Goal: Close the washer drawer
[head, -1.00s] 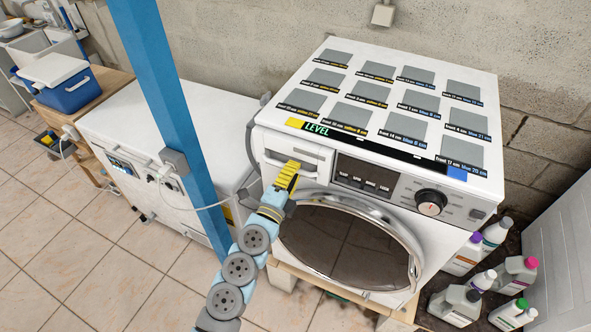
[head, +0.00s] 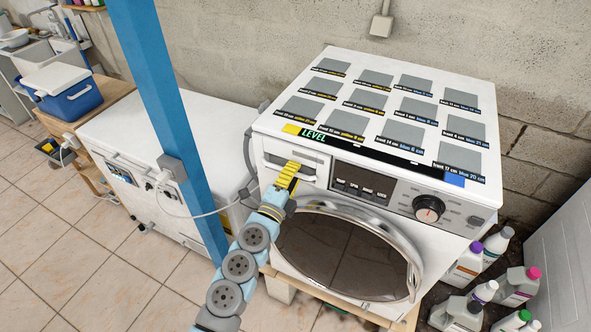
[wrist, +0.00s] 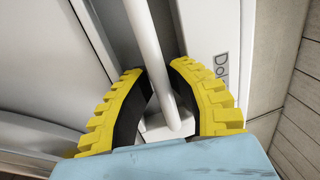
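The white washer (head: 400,195) stands at the right in the head view. Its drawer (head: 312,158) is at the upper left of its front, beside the control panel. I cannot tell how far out the drawer stands. My gripper (head: 292,166), with yellow ridged fingers, is at the drawer front. In the wrist view, my gripper (wrist: 158,70) has one finger on each side of a white handle bar (wrist: 148,40), with the tips close against it. The fingers look shut on the bar. The arm hides part of the washer front below the drawer.
A blue post (head: 165,110) rises left of my arm, before a white chest unit (head: 120,125) with a cable. The round washer door (head: 345,255) is below the drawer. Several bottles (head: 475,275) stand on the floor at the right.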

